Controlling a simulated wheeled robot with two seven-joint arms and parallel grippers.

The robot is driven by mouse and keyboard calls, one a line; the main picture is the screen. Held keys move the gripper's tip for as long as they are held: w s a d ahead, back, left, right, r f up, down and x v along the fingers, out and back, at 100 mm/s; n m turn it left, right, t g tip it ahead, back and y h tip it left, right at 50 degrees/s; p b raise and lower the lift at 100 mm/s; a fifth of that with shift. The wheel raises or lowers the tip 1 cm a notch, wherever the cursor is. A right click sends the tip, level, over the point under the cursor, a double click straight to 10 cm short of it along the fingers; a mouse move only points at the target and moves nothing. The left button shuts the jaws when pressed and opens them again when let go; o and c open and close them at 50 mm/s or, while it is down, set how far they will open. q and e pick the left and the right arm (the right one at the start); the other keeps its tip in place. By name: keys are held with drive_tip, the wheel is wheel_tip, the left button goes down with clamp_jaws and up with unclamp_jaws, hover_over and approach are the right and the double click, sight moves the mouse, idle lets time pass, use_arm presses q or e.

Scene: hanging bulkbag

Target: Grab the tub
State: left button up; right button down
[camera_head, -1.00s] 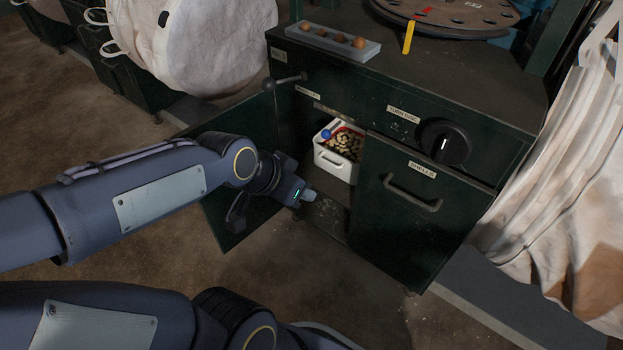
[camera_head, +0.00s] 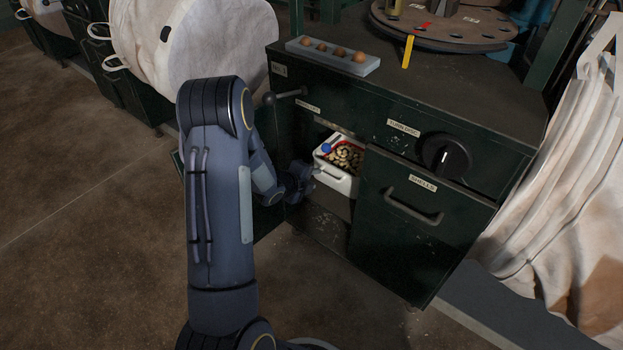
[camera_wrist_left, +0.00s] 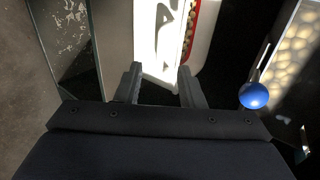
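The white tub (camera_head: 335,179) stands inside the open compartment of the dark green cabinet (camera_head: 440,130). It holds many small pale and brown pieces, with some red along its inner edge. My left gripper (camera_head: 306,173) is at the tub's left front side, partly hidden by my own arm. In the left wrist view its two fingers (camera_wrist_left: 159,75) are apart, with the bright white tub wall (camera_wrist_left: 155,45) just beyond and between the tips. I cannot tell whether they touch it. My right gripper is not in view.
A blue ball (camera_head: 326,148) on a rod is close beside the tub; it also shows in the left wrist view (camera_wrist_left: 253,95). The closed door with a handle (camera_head: 412,211) bounds the compartment on the right. A tray of round brown things (camera_head: 333,54) stands on the cabinet top.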

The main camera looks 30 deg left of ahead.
sight(326, 176)
use_arm(q)
drive_tip(key=b+x, duration=0.2)
drive_tip(key=x, duration=0.4)
drive_tip(key=shift+w+f+b, duration=0.2)
drive_tip(key=shift+f+b, duration=0.05)
drive_tip(key=shift+b, duration=0.05)
drive_tip(key=shift+w+f, duration=0.25)
drive_tip(key=shift+w, duration=0.3)
drive_tip(key=shift+c, duration=0.4)
clamp_jaws()
idle(0.6)
